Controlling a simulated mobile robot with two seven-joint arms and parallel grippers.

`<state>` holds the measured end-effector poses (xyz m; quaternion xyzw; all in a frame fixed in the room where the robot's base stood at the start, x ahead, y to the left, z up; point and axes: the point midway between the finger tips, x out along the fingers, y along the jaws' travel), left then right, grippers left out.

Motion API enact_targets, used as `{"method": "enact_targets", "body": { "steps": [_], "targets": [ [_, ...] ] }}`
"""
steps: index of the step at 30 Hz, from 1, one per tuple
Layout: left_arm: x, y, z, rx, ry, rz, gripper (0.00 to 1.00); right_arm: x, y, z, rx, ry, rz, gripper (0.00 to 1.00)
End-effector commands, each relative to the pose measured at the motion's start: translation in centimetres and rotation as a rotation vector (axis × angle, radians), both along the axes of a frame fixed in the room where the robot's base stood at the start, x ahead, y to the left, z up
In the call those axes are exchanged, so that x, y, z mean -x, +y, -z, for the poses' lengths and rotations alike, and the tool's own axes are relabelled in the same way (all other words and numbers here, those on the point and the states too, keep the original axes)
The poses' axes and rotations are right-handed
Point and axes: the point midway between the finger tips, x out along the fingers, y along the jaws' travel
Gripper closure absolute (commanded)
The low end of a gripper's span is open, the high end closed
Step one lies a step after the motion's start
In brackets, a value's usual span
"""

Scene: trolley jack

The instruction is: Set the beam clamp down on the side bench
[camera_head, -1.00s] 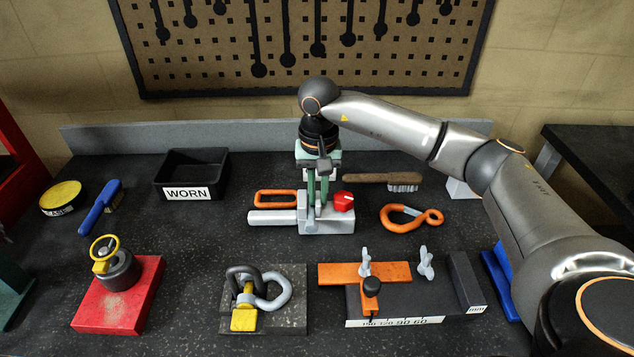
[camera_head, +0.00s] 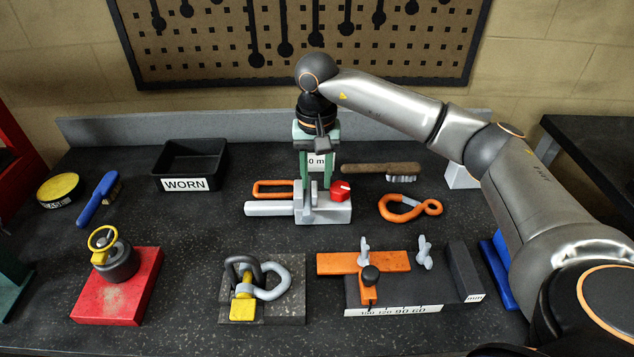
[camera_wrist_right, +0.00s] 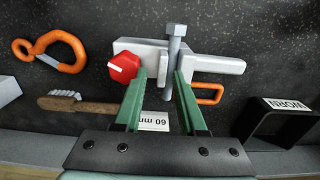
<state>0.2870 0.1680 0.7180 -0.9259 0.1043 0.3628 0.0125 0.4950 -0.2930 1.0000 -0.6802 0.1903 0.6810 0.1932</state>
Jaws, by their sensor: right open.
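The beam clamp (camera_head: 325,210) is a pale grey block with a bar out to the left, an upright bolt and a red knob. It rests on the dark bench in the middle of the head view. It also shows in the wrist view (camera_wrist_right: 150,52). My right gripper (camera_head: 318,184) is open just above it, with green fingers apart. In the wrist view the bolt (camera_wrist_right: 174,45) stands in line with the gap between the fingertips (camera_wrist_right: 160,78). My left gripper is out of view. A separate dark bench (camera_head: 592,150) stands at the right.
An orange link (camera_head: 273,188) lies right behind the clamp's bar. An orange hook (camera_head: 410,208) and a brush (camera_head: 382,170) are to the right. Fixtures with a shackle (camera_head: 262,285) and an orange bar (camera_head: 362,263) stand in front. The WORN bin (camera_head: 190,160) is behind left.

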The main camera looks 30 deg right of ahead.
Motion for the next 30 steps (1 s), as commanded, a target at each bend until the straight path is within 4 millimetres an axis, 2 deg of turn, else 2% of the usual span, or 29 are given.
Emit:
{"method": "enact_targets", "body": {
  "steps": [1, 6, 13, 18, 30],
  "targets": [
    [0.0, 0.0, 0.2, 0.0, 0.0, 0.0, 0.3, -0.1, 0.0, -1.3, -0.002, -0.008, 0.0, 0.56],
    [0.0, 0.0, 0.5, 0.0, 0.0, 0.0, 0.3, -0.1, 0.0, -5.1, -0.001, -0.008, 0.001, 0.56],
    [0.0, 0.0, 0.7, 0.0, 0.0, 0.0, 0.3, -0.1, 0.0, -8.9, 0.0, -0.004, 0.001, 0.56],
    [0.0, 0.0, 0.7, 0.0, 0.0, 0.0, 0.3, 0.0, -0.1, -10.0, 0.0, -0.001, 0.001, 0.56],
    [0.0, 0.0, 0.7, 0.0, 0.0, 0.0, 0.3, 0.0, -0.1, -10.1, 0.0, 0.0, 0.001, 0.56]
  ]
}}
